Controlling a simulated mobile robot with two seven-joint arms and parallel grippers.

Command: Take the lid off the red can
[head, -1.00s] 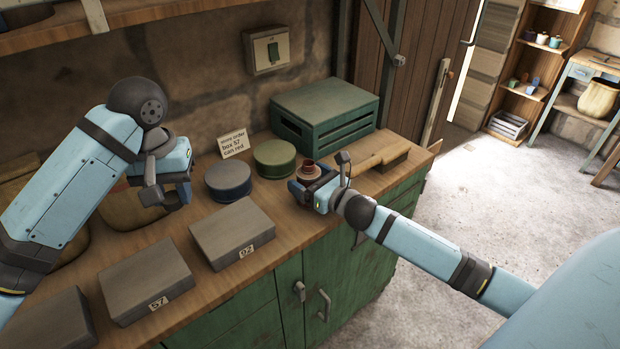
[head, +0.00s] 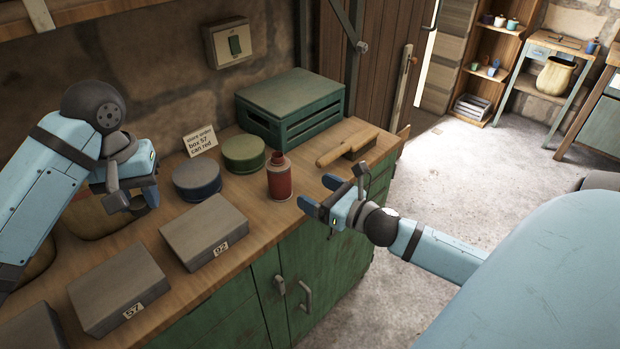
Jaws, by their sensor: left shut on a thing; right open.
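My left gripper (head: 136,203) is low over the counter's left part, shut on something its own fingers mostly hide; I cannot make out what. A red bottle-shaped container (head: 279,180) with a narrow neck stands upright near the front edge. My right gripper (head: 321,195) is open and empty, just right of the red container and apart from it.
Grey boxes marked 92 (head: 204,231) and 57 (head: 118,289) lie along the front. Bare counter lies between the crate and red container.

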